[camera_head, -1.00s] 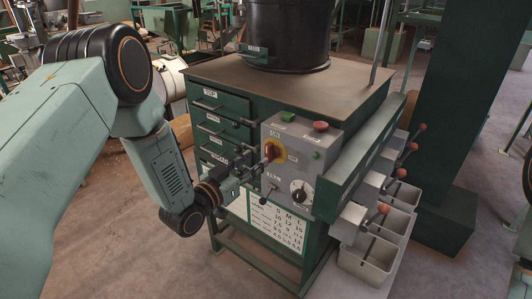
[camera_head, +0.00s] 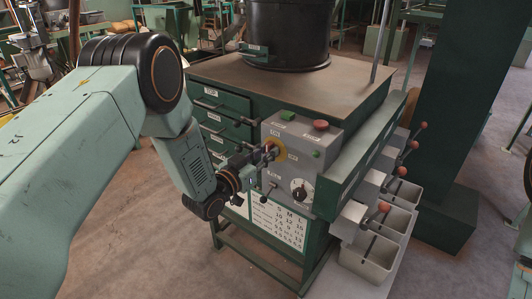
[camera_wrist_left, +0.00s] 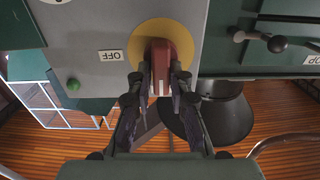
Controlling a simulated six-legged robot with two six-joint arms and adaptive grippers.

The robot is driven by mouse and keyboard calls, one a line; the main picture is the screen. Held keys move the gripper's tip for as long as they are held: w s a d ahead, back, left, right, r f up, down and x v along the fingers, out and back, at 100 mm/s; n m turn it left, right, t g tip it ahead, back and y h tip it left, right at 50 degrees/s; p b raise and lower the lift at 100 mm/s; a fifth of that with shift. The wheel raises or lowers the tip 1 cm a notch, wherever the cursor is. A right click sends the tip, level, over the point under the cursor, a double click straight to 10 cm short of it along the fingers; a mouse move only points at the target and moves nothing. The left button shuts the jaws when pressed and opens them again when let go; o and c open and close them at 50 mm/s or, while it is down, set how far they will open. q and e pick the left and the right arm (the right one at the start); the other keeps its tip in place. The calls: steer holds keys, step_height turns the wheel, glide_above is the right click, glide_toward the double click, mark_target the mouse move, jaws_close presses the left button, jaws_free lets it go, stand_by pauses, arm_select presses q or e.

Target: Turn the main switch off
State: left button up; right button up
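The main switch is a red handle on a round yellow plate (camera_head: 280,149), on the grey control box (camera_head: 331,139) at the front of the green cabinet. In the left wrist view the red handle (camera_wrist_left: 162,62) stands upright in the picture on its yellow plate (camera_wrist_left: 177,30), with an OFF label (camera_wrist_left: 110,55) to its left. My left gripper (camera_head: 265,151) is at the switch. In the left wrist view its fingertips (camera_wrist_left: 159,85) lie on both sides of the handle's lower end and look closed on it. In the head view the gripper hides part of the handle. My right gripper is out of view.
A red button (camera_head: 320,125), a green button (camera_head: 316,154), a black-and-white dial (camera_head: 299,190) and a small lever (camera_head: 269,189) are close around the switch. Drawers (camera_head: 213,104) lie to its left. Grey bins (camera_head: 368,258) and levers are at the right.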

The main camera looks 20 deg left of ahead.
arm_select(q)
steer(key=shift+a, duration=0.1)
jaws_close()
steer(key=shift+m, duration=0.3)
steer(key=shift+s+d+f+m+b, duration=0.2)
steer(key=shift+m+b, duration=0.85)
steer(key=shift+m, duration=1.8)
steer(key=shift+w+d+f+m+b, duration=0.2)
steer(key=shift+m+b, duration=0.9)
steer(key=shift+m, duration=1.8)
steer(key=shift+s+d+f+m+b, duration=0.3)
steer(key=shift+m+b, duration=0.75)
steer(key=shift+m, duration=1.8)
